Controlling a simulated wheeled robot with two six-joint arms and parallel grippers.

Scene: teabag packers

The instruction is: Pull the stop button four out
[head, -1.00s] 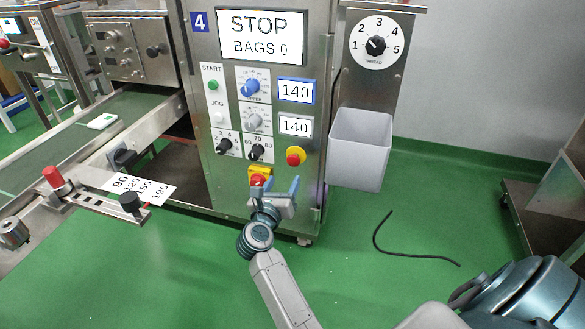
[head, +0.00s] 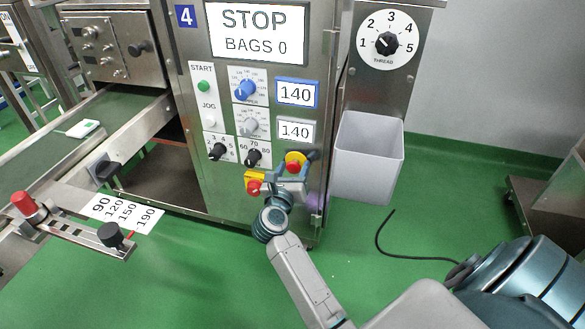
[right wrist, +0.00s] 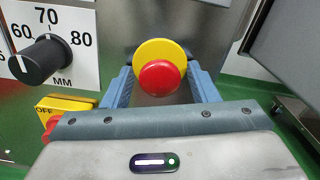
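The stop button (head: 295,161) is a red mushroom cap on a yellow disc, low on the front panel of the machine marked 4 (head: 186,16). It also shows in the right wrist view (right wrist: 160,78), ahead of the gripper. My right gripper (head: 294,166) is at the button, with its blue-grey fingers open on either side of the cap. In the right wrist view the fingers (right wrist: 162,88) show a gap to the cap on both sides. How deep they reach around it I cannot tell. My left gripper is not in view.
A red and yellow OFF switch (head: 254,184) sits just below left of the button. Black knobs (head: 253,157) are to the left. A grey bin (head: 368,155) hangs to the right. The display (head: 258,32) reads STOP, BAGS 0. A black cable (head: 405,254) lies on the green floor.

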